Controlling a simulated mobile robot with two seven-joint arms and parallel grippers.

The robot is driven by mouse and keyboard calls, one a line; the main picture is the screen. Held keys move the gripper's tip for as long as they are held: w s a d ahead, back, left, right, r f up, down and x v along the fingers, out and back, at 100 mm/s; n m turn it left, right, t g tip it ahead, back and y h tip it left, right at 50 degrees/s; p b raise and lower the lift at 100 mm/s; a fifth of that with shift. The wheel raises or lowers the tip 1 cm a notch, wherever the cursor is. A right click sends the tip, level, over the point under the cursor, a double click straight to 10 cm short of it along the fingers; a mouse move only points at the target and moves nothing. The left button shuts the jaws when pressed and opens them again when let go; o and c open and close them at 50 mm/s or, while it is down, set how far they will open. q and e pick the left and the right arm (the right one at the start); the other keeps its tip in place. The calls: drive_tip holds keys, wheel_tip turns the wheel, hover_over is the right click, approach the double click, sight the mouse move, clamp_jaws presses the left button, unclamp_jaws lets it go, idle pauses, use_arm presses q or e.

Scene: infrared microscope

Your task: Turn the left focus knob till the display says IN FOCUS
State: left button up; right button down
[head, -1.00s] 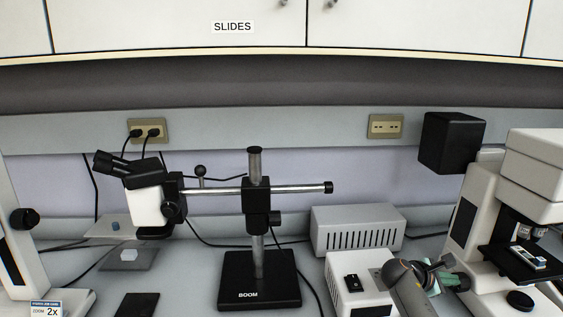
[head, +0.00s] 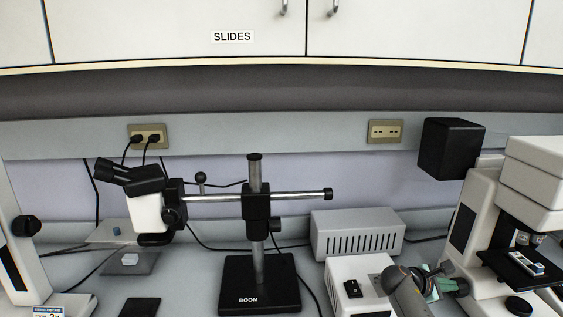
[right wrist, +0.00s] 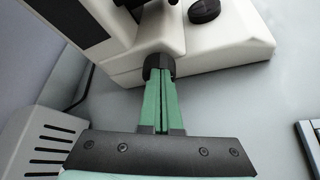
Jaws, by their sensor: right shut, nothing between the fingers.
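The white microscope (head: 484,215) stands at the right edge, cut off by the frame; a slide (head: 526,262) lies on its black stage. In the right wrist view, a black focus knob (right wrist: 158,66) sticks out of the microscope's white side (right wrist: 150,42). My right gripper (right wrist: 161,84) has its green fingers closed together, with nothing between them. Their tips are at the knob's near face; whether they touch it I cannot tell. In the head view the right gripper (head: 440,288) is beside the microscope, partly hidden by its wrist. No readable focus display shows. My left gripper is out of view.
A white box with a black switch (head: 353,289) stands just left of my right wrist, with a vented grey box (head: 357,233) behind. The boom stand (head: 259,285) is at the centre. Another black knob (right wrist: 204,10) is on the microscope's base.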

drive_tip(key=a, duration=0.2)
drive_tip(key=a+p, duration=0.1)
drive_tip(key=a, duration=0.2)
drive_tip(key=shift+s+a+r, duration=0.1)
drive_tip(key=shift+s+a, duration=0.15)
drive_tip(key=shift+a, duration=0.15)
drive_tip(key=shift+s, duration=0.15)
